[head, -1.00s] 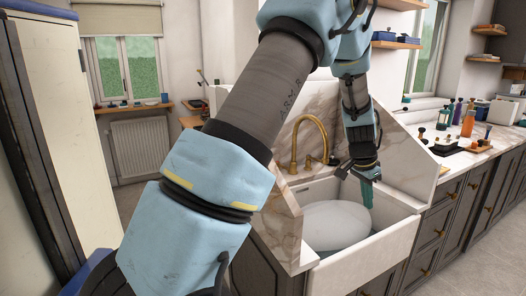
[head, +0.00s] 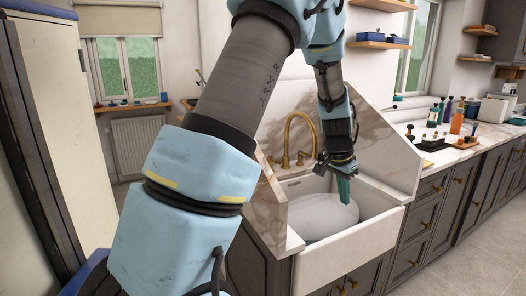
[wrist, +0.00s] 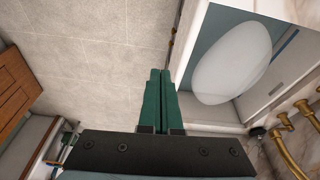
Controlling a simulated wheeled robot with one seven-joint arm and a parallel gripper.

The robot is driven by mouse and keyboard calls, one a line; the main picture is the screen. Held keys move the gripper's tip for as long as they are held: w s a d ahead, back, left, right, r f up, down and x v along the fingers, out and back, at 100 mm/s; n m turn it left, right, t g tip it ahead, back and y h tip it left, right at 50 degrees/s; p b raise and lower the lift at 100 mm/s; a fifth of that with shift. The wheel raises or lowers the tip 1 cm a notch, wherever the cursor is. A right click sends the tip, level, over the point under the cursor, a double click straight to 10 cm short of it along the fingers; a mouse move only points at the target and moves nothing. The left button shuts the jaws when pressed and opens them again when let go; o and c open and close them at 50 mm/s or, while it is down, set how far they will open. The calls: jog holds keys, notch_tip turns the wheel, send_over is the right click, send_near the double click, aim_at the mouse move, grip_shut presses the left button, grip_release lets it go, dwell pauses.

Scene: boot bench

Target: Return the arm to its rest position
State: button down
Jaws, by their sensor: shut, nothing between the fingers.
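My gripper (head: 343,190) is above the front part of the sink, pointing down, with its green fingers together and nothing between them. In the wrist view the two fingers (wrist: 160,100) lie side by side, shut, over the tiled floor beside the sink. The white sink (head: 345,246) holds a large pale oval object (head: 322,216), which also shows in the wrist view (wrist: 232,60). My gripper is apart from that object. My arm reaches across the middle of the head view and hides part of the room.
A brass tap (head: 303,135) stands behind the sink, with marble splash panels (head: 390,150) around it. Bottles (head: 456,122) and a wooden board (head: 465,142) are on the right counter. Shelves (head: 385,42) hang above. Floor (head: 470,260) is clear at the lower right.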

jog(key=s+a+r+n, duration=0.1)
jog(key=s+a+n, duration=0.2)
jog(key=a, duration=0.6)
jog(key=s+a+r+n+y, duration=0.1)
jog(key=s+a+n, duration=0.3)
jog(key=a, duration=0.6)
jog(key=s+a+r+n+y, duration=0.1)
jog(key=s+a+n, duration=0.2)
jog(key=s+a, duration=0.3)
jog(key=a, duration=0.4)
jog(key=shift+s+a+n, duration=0.25)
jog(key=shift+s+n, duration=0.05)
